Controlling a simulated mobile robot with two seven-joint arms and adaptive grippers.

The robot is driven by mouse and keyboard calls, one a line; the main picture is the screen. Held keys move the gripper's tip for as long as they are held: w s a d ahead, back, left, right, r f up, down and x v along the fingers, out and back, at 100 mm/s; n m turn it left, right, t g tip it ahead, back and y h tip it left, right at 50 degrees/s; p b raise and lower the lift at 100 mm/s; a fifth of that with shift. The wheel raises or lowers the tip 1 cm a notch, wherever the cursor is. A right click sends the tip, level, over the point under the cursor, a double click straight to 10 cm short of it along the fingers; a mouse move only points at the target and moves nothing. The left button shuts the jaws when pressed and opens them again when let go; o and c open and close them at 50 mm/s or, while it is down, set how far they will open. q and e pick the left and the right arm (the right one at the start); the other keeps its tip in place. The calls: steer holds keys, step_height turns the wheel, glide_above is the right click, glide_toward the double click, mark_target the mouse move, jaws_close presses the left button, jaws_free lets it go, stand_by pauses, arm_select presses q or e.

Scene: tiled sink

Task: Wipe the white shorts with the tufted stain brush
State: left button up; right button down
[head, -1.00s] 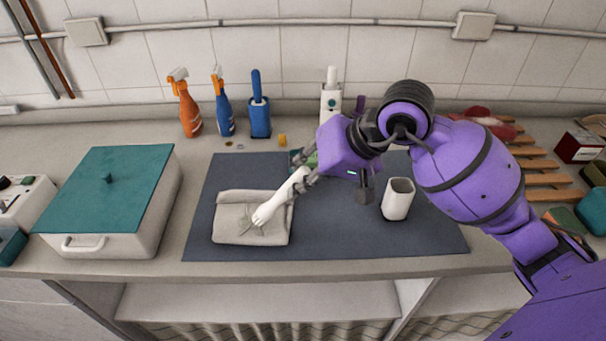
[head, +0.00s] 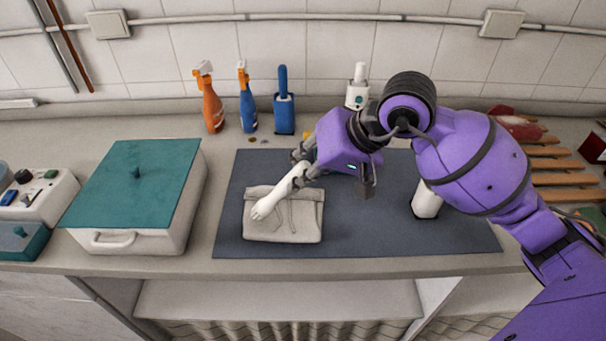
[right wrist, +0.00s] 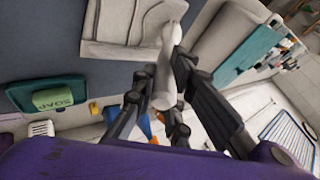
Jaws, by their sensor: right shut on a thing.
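The white shorts (head: 300,222) lie folded in a flat bundle on the left part of the dark mat; they also show in the right wrist view (right wrist: 110,28). My right gripper (head: 302,172) is shut on the white tufted stain brush (head: 285,193) at its handle. The brush slants down to the left, its head over the left part of the shorts; I cannot tell if its bristles touch the cloth. The brush also shows in the right wrist view (right wrist: 166,85) between the fingers (right wrist: 163,98). My left gripper is not in view.
A lidded box (head: 135,190) stands left of the mat (head: 370,235). A white holder (head: 426,202) stands on the mat's right, partly behind my arm. Spray bottles (head: 210,103) (head: 247,104) and a blue brush (head: 284,110) line the back. A wooden rack (head: 550,165) is at right.

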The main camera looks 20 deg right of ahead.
mark_target(302, 162)
step_height(302, 162, up, 4)
steer(key=shift+a+f+p, duration=0.1)
steer(key=shift+p, duration=0.25)
steer(key=shift+d+r, duration=0.3)
steer(key=shift+r, duration=0.25)
steer(key=shift+r+p, duration=0.35)
steer(key=shift+r, duration=0.05)
steer(key=shift+a+r, duration=0.15)
steer(key=shift+r, duration=0.6)
steer(key=shift+r+p, duration=0.45)
steer(key=shift+r, duration=0.4)
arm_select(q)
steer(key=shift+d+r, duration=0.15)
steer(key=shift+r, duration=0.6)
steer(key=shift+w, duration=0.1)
